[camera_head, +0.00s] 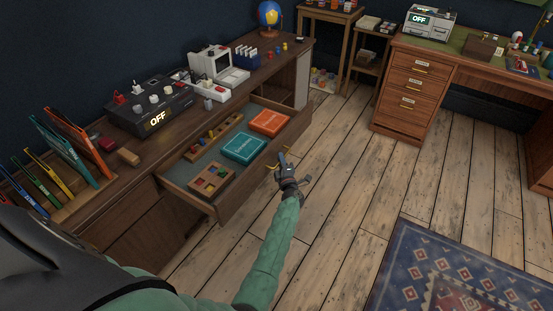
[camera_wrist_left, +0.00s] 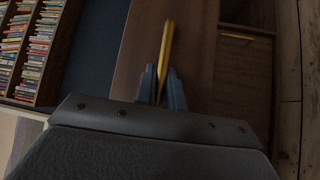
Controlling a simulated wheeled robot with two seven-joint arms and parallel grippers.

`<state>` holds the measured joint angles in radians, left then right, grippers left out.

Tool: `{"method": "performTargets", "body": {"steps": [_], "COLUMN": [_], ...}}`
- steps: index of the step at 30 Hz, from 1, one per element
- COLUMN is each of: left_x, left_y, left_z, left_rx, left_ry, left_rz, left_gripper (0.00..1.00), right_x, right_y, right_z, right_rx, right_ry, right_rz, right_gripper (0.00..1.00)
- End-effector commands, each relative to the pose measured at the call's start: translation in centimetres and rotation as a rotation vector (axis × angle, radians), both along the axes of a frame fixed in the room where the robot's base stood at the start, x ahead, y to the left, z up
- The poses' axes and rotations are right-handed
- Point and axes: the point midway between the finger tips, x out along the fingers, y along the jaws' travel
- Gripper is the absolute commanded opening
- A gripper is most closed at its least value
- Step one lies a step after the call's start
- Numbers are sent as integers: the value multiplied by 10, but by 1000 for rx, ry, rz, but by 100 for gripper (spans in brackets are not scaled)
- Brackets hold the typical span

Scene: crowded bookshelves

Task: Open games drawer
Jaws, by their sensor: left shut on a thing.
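The games drawer (camera_head: 232,206) is pulled out of the long wooden desk at the left. Inside lie a teal box (camera_head: 243,148), an orange box (camera_head: 269,122) and wooden trays with small coloured pieces (camera_head: 211,181). My left gripper (camera_head: 282,163) is at the drawer's front, shut on its brass handle. The handle (camera_wrist_left: 166,50) shows between the two fingers in the left wrist view, against the brown drawer front. My right gripper is not in view.
On the desk top stand a black device reading OFF (camera_head: 150,108), a white machine (camera_head: 218,68), a globe (camera_head: 270,17) and upright coloured folders (camera_head: 72,145). Bare plank floor (camera_head: 330,170) lies right of the drawer. A patterned rug (camera_head: 450,270) and second desk (camera_head: 410,85) are further right.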

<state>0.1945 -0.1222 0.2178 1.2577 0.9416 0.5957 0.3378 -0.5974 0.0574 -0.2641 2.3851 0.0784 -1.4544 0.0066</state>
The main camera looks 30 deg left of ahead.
Motion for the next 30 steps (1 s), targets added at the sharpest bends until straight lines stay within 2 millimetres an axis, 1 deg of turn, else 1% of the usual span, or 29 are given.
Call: {"method": "performTargets", "body": {"steps": [5,11,12,14,15,25,30], "left_x": [-1,-1,-1,-1,-1,0,0], "left_y": [-3,-3,-3,-3,-3,-3,-6], "left_z": [-2,-2,-2,-2,-2,-1,-2], "left_rx": [-1,-1,-1,-1,-1,-1,-1], "left_ry": [2,1,1,1,1,1,0], "left_rz": [0,0,0,0,0,0,-1], "left_gripper": [0,0,13,24,32,32,32], "right_x": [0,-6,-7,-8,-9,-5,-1], "right_y": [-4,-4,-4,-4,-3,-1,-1], "right_z": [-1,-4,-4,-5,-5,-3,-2], "right_rx": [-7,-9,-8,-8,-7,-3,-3], "right_ry": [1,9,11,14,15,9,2], "right_rz": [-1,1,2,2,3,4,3], "right_gripper": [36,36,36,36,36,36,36]}}
